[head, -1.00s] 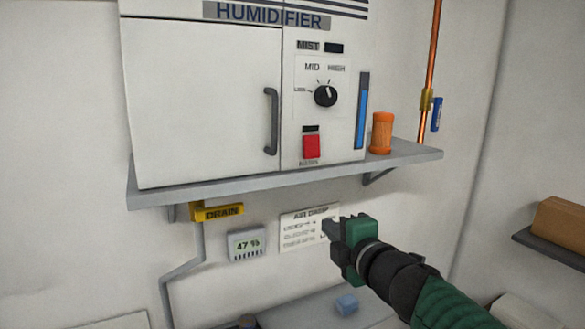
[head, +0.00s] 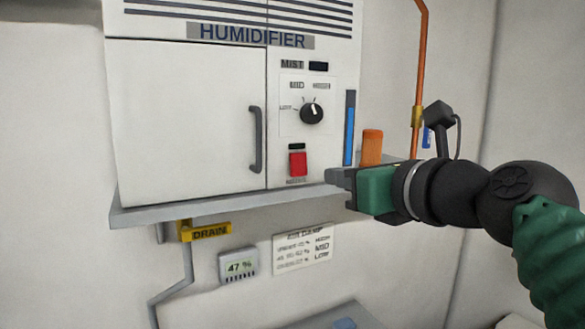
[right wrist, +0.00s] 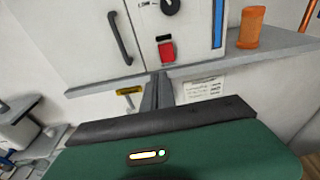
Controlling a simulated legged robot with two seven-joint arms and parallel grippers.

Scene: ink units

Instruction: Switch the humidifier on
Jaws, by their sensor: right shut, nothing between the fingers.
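The humidifier (head: 190,110) is a white cabinet on a grey wall shelf, with a door at left and a control panel at right. A red switch (head: 298,163) sits low on the panel, under a small dark display. A black mist knob (head: 312,112) is above it. The red switch also shows in the right wrist view (right wrist: 166,51), beyond the fingertips. My right gripper (head: 335,180) is shut and empty, just right of and a little below the switch in the head view, apart from it. My left gripper is not in view.
An orange container (head: 372,146) stands on the shelf (head: 210,206), partly behind my right gripper. A copper pipe (head: 418,60) with a brass fitting runs up the wall. Below the shelf are a yellow drain valve (head: 205,231), a 47 % meter (head: 238,265) and a wall notice (head: 303,248).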

